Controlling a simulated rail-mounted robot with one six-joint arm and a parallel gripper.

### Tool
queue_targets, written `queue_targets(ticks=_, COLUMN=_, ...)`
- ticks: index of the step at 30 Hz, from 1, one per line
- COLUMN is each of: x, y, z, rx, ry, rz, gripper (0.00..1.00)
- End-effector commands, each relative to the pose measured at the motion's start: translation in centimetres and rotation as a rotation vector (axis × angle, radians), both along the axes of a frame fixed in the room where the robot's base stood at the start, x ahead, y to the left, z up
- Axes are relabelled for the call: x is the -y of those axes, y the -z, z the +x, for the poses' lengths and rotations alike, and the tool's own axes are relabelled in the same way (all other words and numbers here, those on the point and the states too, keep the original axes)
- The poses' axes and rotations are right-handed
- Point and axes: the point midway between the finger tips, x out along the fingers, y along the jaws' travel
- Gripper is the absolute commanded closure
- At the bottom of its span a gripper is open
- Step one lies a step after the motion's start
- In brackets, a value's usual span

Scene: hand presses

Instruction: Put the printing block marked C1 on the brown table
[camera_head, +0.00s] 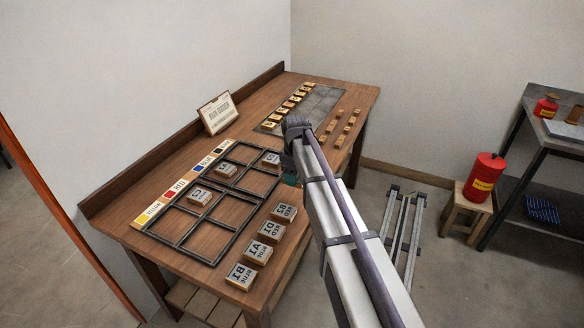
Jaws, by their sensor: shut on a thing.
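The brown table (133,206) stands against the wall, with a black grid frame (215,258) on it. My gripper (289,181) is at the table's right side, near the grid's right edge. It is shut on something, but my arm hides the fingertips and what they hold. Printing blocks in the grid are one that seems marked C2 (200,197), another with a hard-to-read mark (226,171) and a third (270,158) just left of my gripper. A row in front holds blocks marked B2 (283,212), D1 (271,231), A1 (258,252) and B1 (241,275). I cannot make out C1.
A colour strip (183,185) lies along the grid's back, with a sign (216,113) behind it. A grey plate (321,103) and several small wooden pieces (338,128) lie at the far end. A red can (483,177) stands on a stool (467,207) at right.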

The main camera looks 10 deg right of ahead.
Motion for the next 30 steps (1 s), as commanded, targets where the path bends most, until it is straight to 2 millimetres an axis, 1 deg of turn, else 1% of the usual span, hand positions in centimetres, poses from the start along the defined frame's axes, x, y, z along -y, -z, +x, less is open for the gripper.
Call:
queue_targets(ticks=1, x=0.0, y=2.8, z=0.0, rx=0.000, ry=0.000, rz=0.000, gripper=0.67)
queue_targets(ticks=3, x=0.0, y=4.1, z=0.0, rx=0.000, ry=0.001, rz=0.000, gripper=0.67)
queue_targets(ticks=5, x=0.0, y=4.4, z=0.0, rx=0.000, ry=0.001, rz=0.000, gripper=0.67)
queue_targets(ticks=8, x=0.0, y=4.1, z=0.0, rx=0.000, ry=0.001, rz=0.000, gripper=0.67)
queue_targets(ticks=10, x=0.0, y=5.1, z=0.0, rx=0.000, ry=0.001, rz=0.000, gripper=0.67)
queue_targets(ticks=13, x=0.0, y=7.3, z=0.0, rx=0.000, ry=0.001, rz=0.000, gripper=0.67)
queue_targets(ticks=15, x=0.0, y=8.1, z=0.0, rx=0.000, ry=0.001, rz=0.000, gripper=0.67)
queue_targets(ticks=21, x=0.0, y=7.5, z=0.0, rx=0.000, ry=0.001, rz=0.000, gripper=0.67)
queue_targets(ticks=26, x=0.0, y=8.0, z=0.0, rx=0.000, ry=0.001, rz=0.000, gripper=0.67)
queue_targets(ticks=27, x=0.0, y=7.9, z=0.0, rx=0.000, ry=0.001, rz=0.000, gripper=0.38)
queue_targets(ticks=30, x=0.0, y=7.9, z=0.0, rx=0.000, ry=0.001, rz=0.000, gripper=0.29)
